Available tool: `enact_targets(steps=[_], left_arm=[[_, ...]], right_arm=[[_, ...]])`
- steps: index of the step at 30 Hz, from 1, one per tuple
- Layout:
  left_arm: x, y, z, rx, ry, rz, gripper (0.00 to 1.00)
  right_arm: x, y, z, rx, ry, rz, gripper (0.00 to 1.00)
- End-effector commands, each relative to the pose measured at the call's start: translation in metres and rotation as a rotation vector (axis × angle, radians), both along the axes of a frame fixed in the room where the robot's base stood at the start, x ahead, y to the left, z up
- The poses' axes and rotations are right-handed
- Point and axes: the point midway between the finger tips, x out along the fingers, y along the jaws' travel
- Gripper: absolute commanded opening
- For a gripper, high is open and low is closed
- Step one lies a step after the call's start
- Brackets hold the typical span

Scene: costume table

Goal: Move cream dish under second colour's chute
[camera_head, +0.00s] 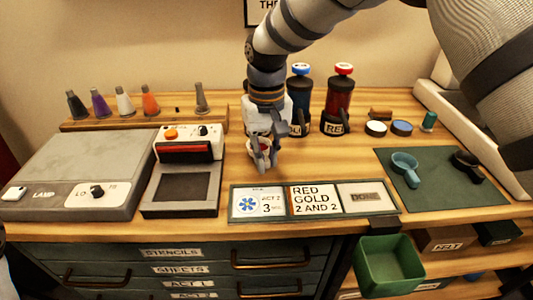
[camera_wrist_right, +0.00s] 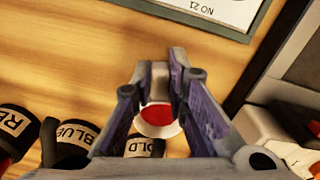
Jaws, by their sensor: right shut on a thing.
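The cream dish (camera_wrist_right: 160,131) shows between my right gripper's fingers (camera_wrist_right: 164,75) in the right wrist view, with red material inside. In the head view my right gripper (camera_head: 262,163) points down over the middle of the table, shut on the dish, which it mostly hides. The gold dispenser (camera_wrist_right: 145,146) is close by the dish in the wrist view; in the head view the gripper hides it. The blue dispenser (camera_head: 300,92) and red dispenser (camera_head: 338,102) stand to its right. A card (camera_head: 315,200) reads RED GOLD, 2 AND 2. My left gripper is not in view.
A grey lamp box (camera_head: 75,165) and a press-like device (camera_head: 183,180) stand at left. Coloured cones (camera_head: 124,101) line a back shelf. A green mat (camera_head: 430,185) holds a blue scoop (camera_head: 405,166) at right. A green bin (camera_head: 388,265) hangs at the front edge.

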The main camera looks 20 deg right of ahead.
Motion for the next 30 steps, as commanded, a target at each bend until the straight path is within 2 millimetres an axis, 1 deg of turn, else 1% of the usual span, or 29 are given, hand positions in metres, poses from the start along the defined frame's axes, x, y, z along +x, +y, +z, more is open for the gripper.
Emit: enact_targets(steps=[25, 26, 27, 29, 30], left_arm=[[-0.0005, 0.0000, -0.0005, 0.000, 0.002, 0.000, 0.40], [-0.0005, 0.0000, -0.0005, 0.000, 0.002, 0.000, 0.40], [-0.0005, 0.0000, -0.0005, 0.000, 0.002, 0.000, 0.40], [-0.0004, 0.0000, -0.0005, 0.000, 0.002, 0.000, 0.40], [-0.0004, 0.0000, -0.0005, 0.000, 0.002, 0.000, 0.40]], right_arm=[[-0.0001, 0.0000, -0.0072, 0.000, 0.001, 0.000, 0.00], [-0.0001, 0.0000, -0.0073, 0.000, 0.001, 0.000, 0.17], [-0.0001, 0.0000, -0.0072, 0.000, 0.000, 0.000, 0.26], [0.0000, 0.0000, -0.0071, 0.000, 0.000, 0.000, 0.38], [0.0000, 0.0000, -0.0071, 0.000, 0.000, 0.000, 0.38]])
